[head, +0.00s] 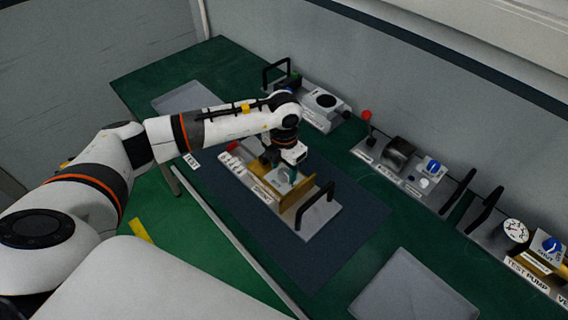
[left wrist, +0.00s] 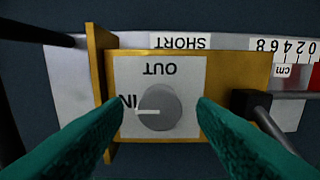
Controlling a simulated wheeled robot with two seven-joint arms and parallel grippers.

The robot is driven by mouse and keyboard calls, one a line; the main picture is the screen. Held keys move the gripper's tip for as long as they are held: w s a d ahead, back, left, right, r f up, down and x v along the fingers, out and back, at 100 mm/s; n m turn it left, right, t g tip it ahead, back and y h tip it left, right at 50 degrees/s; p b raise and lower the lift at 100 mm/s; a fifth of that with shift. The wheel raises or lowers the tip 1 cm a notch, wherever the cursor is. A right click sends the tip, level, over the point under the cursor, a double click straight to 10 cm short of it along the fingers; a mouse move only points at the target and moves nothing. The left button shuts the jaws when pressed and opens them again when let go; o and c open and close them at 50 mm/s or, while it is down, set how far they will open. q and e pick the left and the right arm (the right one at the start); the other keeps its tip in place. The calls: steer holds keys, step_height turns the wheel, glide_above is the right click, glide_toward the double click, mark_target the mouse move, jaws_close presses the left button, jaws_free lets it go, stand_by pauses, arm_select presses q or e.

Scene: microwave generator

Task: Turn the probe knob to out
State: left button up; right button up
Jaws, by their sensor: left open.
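The probe knob (left wrist: 160,107) is a round grey dial on a light plate (left wrist: 190,72) held in a brass-coloured block. Its white pointer line points left in the left wrist view, toward the IN label (left wrist: 128,102). The OUT label (left wrist: 159,69) is above the knob, upside down in that view. My left gripper (left wrist: 160,112) is open, with one teal finger on each side of the knob and gaps showing between them. In the head view my left gripper (head: 291,176) points down over the brass assembly and hides the knob. My right gripper is not in view.
The assembly's base (head: 322,220) lies on a dark mat and carries a black handle (head: 315,208). A SHORT label and a cm scale (left wrist: 295,48) lie behind the block. Other instruments (head: 400,160) line the wall side. A grey tray (head: 412,292) lies at front right.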

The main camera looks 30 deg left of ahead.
arm_select(q)
steer(key=shift+f, duration=0.4)
steer(key=shift+c, duration=0.5)
steer(key=c, duration=0.9)
steer(key=shift+f+m+b, duration=0.15)
steer(key=shift+m+b, duration=0.45)
steer(key=shift+b, duration=0.25)
steer(key=m+b, duration=1.2)
steer(key=b, duration=0.2)
steer(key=shift+m+b, duration=2)
steer(key=shift+m, duration=0.3)
steer(key=shift+r, duration=0.2)
